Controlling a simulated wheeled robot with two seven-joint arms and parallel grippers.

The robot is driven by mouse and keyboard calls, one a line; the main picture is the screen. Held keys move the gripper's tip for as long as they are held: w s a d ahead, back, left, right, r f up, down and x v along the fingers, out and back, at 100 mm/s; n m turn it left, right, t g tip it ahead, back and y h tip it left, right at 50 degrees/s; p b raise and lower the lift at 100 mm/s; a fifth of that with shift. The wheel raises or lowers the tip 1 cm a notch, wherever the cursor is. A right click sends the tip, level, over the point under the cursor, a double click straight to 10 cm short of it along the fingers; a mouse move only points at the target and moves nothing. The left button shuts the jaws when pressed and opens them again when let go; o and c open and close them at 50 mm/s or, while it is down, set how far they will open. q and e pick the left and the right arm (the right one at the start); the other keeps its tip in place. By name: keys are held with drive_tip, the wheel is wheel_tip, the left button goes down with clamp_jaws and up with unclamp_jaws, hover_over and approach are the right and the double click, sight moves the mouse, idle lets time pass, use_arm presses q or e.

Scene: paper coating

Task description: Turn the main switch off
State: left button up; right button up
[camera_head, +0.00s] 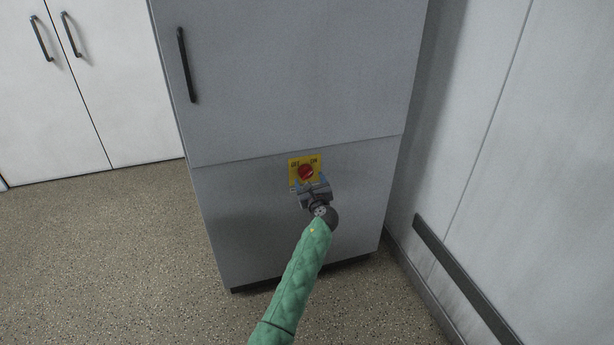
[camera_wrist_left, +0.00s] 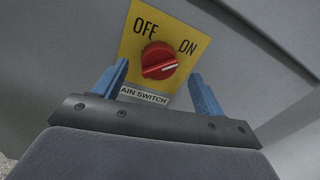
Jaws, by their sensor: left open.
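The main switch is a red round knob (camera_head: 306,172) on a yellow plate (camera_head: 293,163) marked OFF at left and ON at right, on the front of a grey cabinet. In the left wrist view, the knob (camera_wrist_left: 157,60) has a white mark pointing right, on the ON side. My left gripper (camera_head: 311,183) is open just in front of the plate's lower part. In the left wrist view, its blue fingers (camera_wrist_left: 160,72) stand apart to either side of the knob; I cannot tell whether they touch it. My right gripper is not in view.
The grey cabinet (camera_head: 285,80) has a door with a black handle (camera_head: 187,65). A wall with a dark rail (camera_head: 460,275) stands close on the right. White cupboards (camera_head: 120,80) are at the back left. The speckled floor (camera_head: 110,250) at left is clear.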

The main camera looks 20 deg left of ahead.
sight(307, 175)
use_arm(q)
drive_tip(key=shift+x, duration=1.95)
drive_tip(key=c, duration=1)
